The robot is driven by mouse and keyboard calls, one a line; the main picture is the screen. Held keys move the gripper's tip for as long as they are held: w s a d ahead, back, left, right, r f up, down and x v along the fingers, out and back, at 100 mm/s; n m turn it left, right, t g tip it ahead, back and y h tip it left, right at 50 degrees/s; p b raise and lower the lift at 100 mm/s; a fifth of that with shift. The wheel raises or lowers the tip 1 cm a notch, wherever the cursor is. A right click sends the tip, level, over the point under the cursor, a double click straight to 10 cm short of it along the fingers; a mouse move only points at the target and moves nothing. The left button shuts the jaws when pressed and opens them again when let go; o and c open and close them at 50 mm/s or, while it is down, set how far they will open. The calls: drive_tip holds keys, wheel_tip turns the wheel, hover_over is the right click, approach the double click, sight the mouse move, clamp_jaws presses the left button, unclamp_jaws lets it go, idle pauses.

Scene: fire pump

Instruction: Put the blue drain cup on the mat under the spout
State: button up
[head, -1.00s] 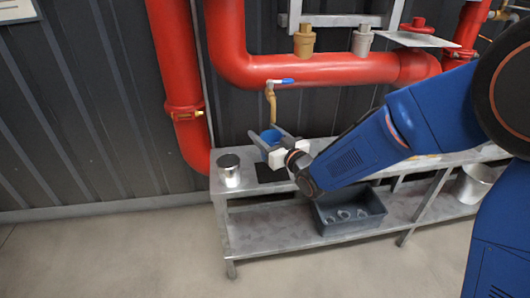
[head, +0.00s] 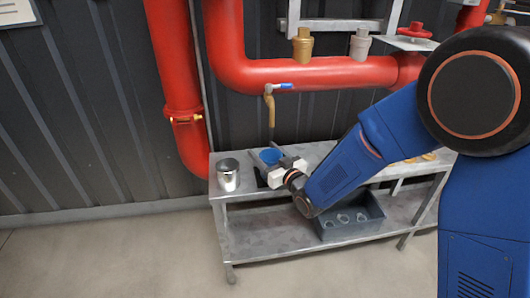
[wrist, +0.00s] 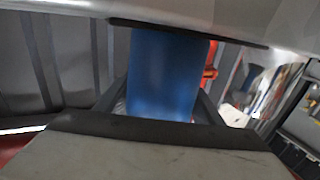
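The blue drain cup (head: 271,156) sits between the fingers of my gripper (head: 271,160), which is shut on it. In the wrist view the cup (wrist: 165,75) fills the space between the dark fingers. The black mat (head: 261,179) lies on the bench's upper shelf, mostly hidden by my gripper and the cup. The brass spout (head: 270,108) with its blue lever hangs down above the cup in the head view. Whether the cup touches the mat cannot be told.
A shiny metal can (head: 229,177) stands just left of the mat on the bench (head: 240,200). A grey bin (head: 345,226) with several rings stands on the lower shelf. Red pipes (head: 330,70) run behind and above the bench.

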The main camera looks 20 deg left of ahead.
drive_tip(key=shift+o, duration=0.9)
drive_tip(key=shift+r, duration=0.2)
drive_tip(key=v, duration=1.2)
